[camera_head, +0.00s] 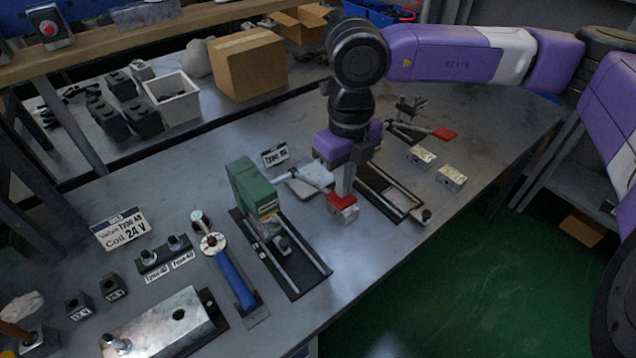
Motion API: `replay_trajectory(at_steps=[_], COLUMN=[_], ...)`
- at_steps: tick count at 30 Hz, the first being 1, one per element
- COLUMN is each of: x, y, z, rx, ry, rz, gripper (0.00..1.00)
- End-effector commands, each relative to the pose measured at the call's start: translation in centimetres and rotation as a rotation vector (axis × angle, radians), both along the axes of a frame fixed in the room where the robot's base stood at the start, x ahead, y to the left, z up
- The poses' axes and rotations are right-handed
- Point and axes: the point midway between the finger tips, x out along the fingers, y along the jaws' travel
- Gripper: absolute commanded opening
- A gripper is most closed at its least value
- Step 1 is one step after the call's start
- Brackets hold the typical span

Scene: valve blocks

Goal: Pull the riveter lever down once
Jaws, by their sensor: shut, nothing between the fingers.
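My gripper (343,188) points straight down with its fingers closed, directly over the red end (341,201) of a grey lever arm (305,177). The fingertips seem to touch the red end, but I cannot be sure of contact. The lever slopes low toward the front right, from a metal base beside a small label. A pale block (343,213) shows just below the red end. A second lever with a red end (444,134) stands behind to the right. I cannot tell for certain which device is the riveter.
A green press (252,187) on black rails stands left of my gripper. A blue-handled tool (235,281) lies farther left. Black rails (394,195) and two pale blocks (421,157) are to the right. A cardboard box (246,64) and white bin (172,99) stand behind.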

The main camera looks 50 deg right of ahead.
Motion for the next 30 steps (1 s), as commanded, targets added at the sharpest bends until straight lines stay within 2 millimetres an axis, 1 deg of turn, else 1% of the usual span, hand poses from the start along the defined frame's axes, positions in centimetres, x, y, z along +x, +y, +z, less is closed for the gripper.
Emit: replay_trajectory(at_steps=[3,30], x=[0.0,0.0], y=[0.0,0.0], z=[-0.9,-6.1], rx=[0.0,-0.001], ry=[0.0,-0.002], rz=[0.0,0.0], gripper=[0.0,0.0])
